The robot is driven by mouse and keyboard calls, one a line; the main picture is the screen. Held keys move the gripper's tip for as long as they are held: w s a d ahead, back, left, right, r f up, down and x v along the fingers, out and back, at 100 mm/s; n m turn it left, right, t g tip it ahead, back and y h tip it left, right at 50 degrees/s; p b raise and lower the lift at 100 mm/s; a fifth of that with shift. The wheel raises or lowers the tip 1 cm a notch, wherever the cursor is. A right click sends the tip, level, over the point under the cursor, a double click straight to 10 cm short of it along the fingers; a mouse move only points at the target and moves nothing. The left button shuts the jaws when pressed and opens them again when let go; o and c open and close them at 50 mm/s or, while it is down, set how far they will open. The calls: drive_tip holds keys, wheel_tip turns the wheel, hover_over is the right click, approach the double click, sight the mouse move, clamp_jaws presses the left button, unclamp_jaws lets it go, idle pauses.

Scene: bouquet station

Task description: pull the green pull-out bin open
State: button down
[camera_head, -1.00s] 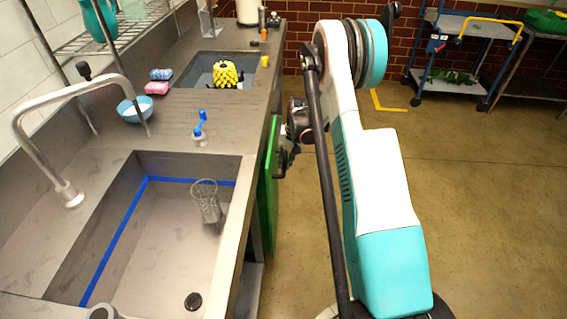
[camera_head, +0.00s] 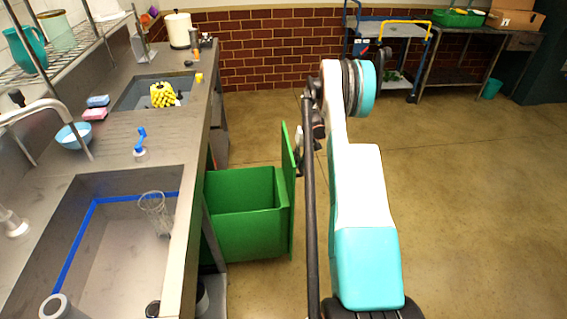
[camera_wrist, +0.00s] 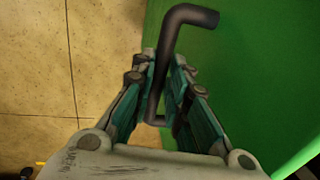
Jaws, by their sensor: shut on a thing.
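The green pull-out bin (camera_head: 240,203) stands out from under the counter on the left in the head view, and its open top shows an empty-looking inside. Its green front panel (camera_head: 289,195) faces my arm; the panel also fills the right of the wrist view (camera_wrist: 255,80). A dark bent bar handle (camera_wrist: 165,65) is fixed to the panel. My gripper (camera_wrist: 165,85) is shut on this handle, with a finger on each side of it. In the head view my gripper (camera_head: 301,148) is small and partly hidden by my arm.
The grey counter (camera_head: 185,215) with a sink holding a clear glass (camera_head: 156,212) runs along the left. A blue-and-yellow trolley (camera_head: 395,45) and a metal table (camera_head: 478,42) stand at the back. The floor to the right is clear.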

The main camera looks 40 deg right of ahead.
drive_tip(key=shift+s+d, duration=0.4)
drive_tip(key=shift+d, duration=0.2)
drive_tip(key=shift+s+d, duration=0.4)
drive_tip(key=shift+d, duration=0.2)
drive_tip(key=c, duration=1.6)
unclamp_jaws()
drive_tip(key=shift+o, duration=0.2)
wheel_tip(320, 180, up, 12)
drive_tip(key=s+d, duration=0.1)
drive_tip(key=shift+d, duration=0.4)
drive_tip(key=shift+s+f, duration=0.1)
